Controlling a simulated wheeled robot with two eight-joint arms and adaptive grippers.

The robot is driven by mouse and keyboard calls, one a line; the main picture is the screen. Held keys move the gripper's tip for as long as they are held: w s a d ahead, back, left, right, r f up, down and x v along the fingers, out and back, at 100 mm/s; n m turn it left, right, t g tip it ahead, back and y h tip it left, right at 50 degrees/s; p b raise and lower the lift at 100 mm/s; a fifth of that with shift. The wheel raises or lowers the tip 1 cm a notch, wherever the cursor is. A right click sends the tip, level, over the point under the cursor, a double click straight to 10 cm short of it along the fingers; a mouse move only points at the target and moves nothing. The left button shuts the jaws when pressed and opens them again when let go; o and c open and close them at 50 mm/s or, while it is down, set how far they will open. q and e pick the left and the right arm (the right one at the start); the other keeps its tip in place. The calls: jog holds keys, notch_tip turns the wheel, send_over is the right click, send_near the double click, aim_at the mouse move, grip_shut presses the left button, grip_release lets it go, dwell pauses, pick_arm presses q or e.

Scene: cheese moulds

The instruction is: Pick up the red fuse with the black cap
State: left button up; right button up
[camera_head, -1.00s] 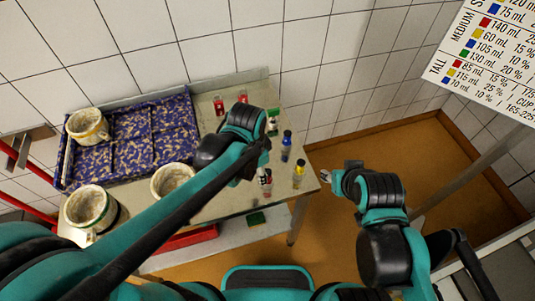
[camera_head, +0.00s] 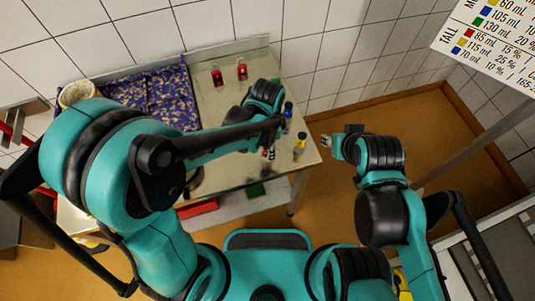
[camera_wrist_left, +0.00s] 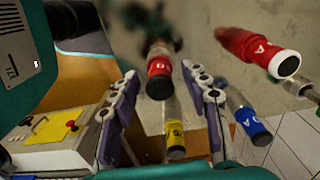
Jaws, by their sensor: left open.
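In the left wrist view, a fuse with a red band and a dark body (camera_wrist_left: 159,72) lies between the fingers of my left gripper (camera_wrist_left: 160,84), which is open. No finger is seen closed on it; the blurred dark far part makes contact hard to judge. A red fuse with a white end (camera_wrist_left: 262,50) is to the right. A yellow-banded fuse (camera_wrist_left: 175,138) and a blue-banded fuse (camera_wrist_left: 252,124) stand lower. In the head view, my left wrist hides much of this area. My right gripper (camera_head: 327,141) is off the table's right edge, too small to judge.
The table (camera_head: 220,105) also holds two red items (camera_head: 242,70) at the back, a blue-capped item (camera_head: 288,110) and a yellow one (camera_head: 300,143).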

pick_arm(q)
grip_shut()
jog(key=shift+r, duration=0.15)
